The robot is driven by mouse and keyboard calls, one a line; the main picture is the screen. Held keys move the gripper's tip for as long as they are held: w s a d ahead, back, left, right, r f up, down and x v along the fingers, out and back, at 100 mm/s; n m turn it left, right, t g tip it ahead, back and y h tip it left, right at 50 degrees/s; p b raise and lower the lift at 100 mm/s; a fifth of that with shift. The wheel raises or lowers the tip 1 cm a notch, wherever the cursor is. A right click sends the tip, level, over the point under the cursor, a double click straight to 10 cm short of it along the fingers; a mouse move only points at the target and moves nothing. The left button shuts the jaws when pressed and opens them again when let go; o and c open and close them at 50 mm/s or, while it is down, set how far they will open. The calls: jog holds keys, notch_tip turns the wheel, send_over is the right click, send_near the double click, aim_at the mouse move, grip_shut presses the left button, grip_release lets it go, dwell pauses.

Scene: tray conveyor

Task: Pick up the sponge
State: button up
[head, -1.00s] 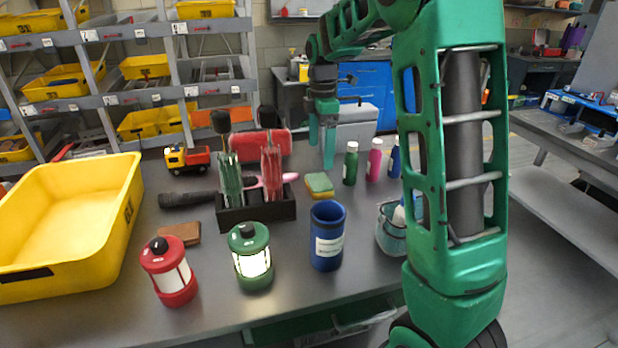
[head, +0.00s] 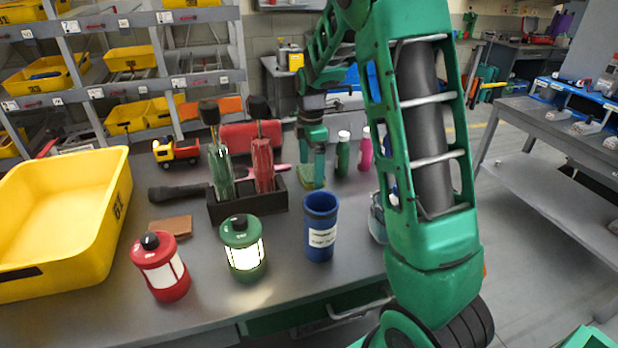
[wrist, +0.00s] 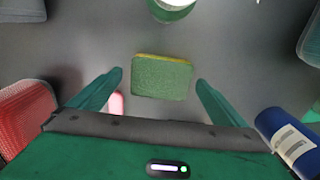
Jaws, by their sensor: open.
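The sponge (wrist: 161,78), a green block with a yellow edge, lies flat on the grey table in the wrist view. In the head view the sponge (head: 306,178) is mostly hidden behind my fingers. My gripper (head: 313,182) is over it, fingers pointing down. In the wrist view my gripper (wrist: 160,80) is open, with one finger on each side of the sponge and a visible gap on both sides. Nothing is held. How far the fingertips are above the table is hard to tell.
A black holder (head: 226,212) with green and red tools stands left of my gripper. A blue labelled cup (head: 320,238) is in front, and a green bottle (head: 342,155) and a pink bottle (head: 366,150) are to the right. Lanterns and a yellow bin (head: 60,235) occupy the left.

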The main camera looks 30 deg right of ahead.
aim_at(311, 171)
jog(key=shift+f, duration=0.3)
jog(key=c, duration=1.2)
jog(key=shift+r, duration=0.1)
notch_tip(311, 171, up, 10)
